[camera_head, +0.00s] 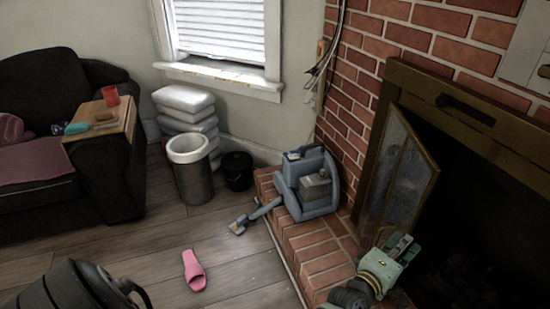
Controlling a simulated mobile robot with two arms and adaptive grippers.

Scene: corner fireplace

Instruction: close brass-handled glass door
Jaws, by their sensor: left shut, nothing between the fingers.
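The brass-framed glass door (400,175) stands open at the left side of the fireplace opening. It is angled outward, its glass panels cloudy and dark. A brass handle cannot be made out clearly. The brass fireplace surround (470,130) runs along the top and left of the dark opening.
A raised brick hearth (315,245) lies in front. A grey-blue carpet cleaner (310,185) stands on it, left of the door. A white-rimmed bin (193,185), a black bucket (238,172) and a pink slipper (194,270) are on the wood floor.

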